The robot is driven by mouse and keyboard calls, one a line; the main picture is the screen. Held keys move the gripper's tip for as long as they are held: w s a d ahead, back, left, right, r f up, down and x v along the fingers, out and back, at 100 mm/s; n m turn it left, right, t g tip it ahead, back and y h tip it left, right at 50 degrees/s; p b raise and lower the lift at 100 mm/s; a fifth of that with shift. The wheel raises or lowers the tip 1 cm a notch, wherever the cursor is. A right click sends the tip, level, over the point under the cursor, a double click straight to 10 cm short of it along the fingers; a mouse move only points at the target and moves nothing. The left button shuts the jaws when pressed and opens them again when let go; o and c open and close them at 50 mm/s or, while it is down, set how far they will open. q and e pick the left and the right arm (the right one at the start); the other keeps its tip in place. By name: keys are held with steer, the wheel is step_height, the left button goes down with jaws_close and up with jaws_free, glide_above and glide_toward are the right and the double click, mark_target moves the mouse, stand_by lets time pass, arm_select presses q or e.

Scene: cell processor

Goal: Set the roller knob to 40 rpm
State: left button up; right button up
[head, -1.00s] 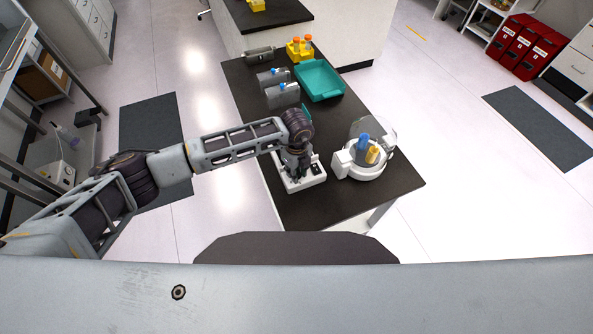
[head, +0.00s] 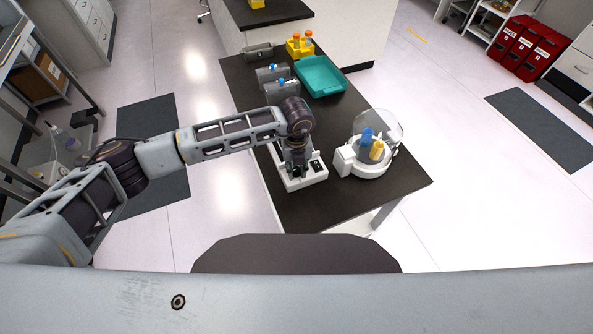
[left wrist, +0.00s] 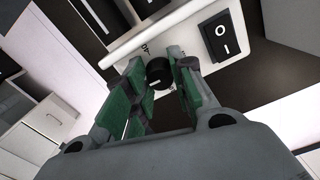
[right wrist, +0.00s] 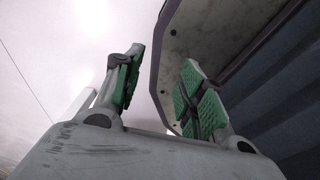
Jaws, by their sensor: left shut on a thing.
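The white roller unit (head: 310,180) stands near the front left edge of the dark bench, largely covered by my left arm. In the left wrist view its black round knob (left wrist: 158,71) sits between the green-padded fingers of my left gripper (left wrist: 160,84); a short light mark shows on its face. My left gripper (head: 297,172) comes down onto the unit from above and is shut on the knob. My right gripper (right wrist: 155,85) is open and empty, away from the bench.
A black rocker switch (left wrist: 221,36) is close to the knob. A white centrifuge-like device (head: 366,170) with a clear raised lid stands right of the unit. A teal tray (head: 320,76), a yellow rack (head: 300,47) and grey holders lie farther back. The bench's front right corner is clear.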

mark_target(297, 169)
arm_select(q)
steer(key=shift+m+b, duration=0.85)
steer(key=shift+m, duration=0.25)
steer(key=o, duration=0.8)
steer(key=shift+c, duration=0.2)
arm_select(e)
steer(key=shift+w+d+f, duration=0.15)
steer(key=shift+f, duration=0.45)
steer(key=shift+w+d+f, duration=0.15)
steer(key=shift+f, duration=0.45)
arm_select(q)
steer(key=shift+r, duration=0.15)
steer(key=shift+r, duration=0.45)
step_height(297, 169, up, 11)
arm_select(e)
steer(key=shift+d, duration=0.15)
